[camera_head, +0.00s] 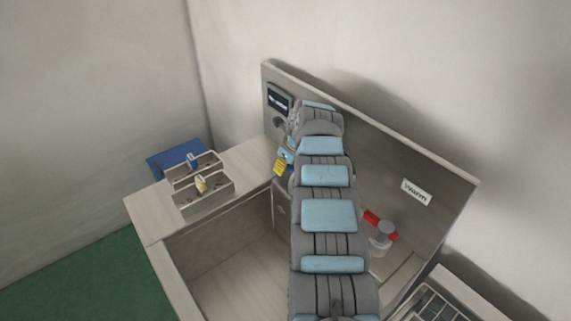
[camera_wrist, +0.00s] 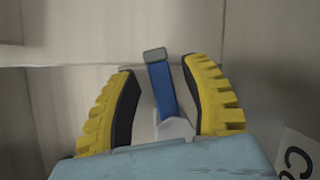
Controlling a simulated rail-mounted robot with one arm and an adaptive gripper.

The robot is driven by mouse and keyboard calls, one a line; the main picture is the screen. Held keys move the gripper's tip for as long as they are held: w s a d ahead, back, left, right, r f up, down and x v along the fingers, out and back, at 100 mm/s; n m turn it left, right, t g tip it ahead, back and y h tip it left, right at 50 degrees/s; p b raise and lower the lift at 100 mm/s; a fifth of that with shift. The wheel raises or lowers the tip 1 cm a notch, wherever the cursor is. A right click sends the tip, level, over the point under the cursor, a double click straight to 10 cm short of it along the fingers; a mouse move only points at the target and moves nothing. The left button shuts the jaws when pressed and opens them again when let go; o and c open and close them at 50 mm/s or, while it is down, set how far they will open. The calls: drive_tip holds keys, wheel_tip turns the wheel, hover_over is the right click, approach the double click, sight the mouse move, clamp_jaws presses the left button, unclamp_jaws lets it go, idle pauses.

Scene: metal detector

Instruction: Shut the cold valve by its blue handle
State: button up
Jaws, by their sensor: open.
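The blue handle (camera_wrist: 161,88) of the cold valve shows in the wrist view, upright in the picture and slightly tilted, with a grey end cap at its top. A pale round valve body (camera_wrist: 174,128) is at its lower end. My gripper (camera_wrist: 160,68) is open, with one yellow-and-black finger on each side of the handle. Gaps show between both fingers and the handle. In the head view my yellow fingertips (camera_head: 281,166) are low by the panel's left part; the blue handle cannot be made out there.
A warm valve with a red handle (camera_head: 372,219) sits right of my arm, under a "Warm" sign (camera_head: 416,192). A partly cut-off sign (camera_wrist: 297,158) begins "Co". A divided tray (camera_head: 205,205) with small items and a blue bin (camera_head: 165,158) are at left.

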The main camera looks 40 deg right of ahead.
clamp_jaws()
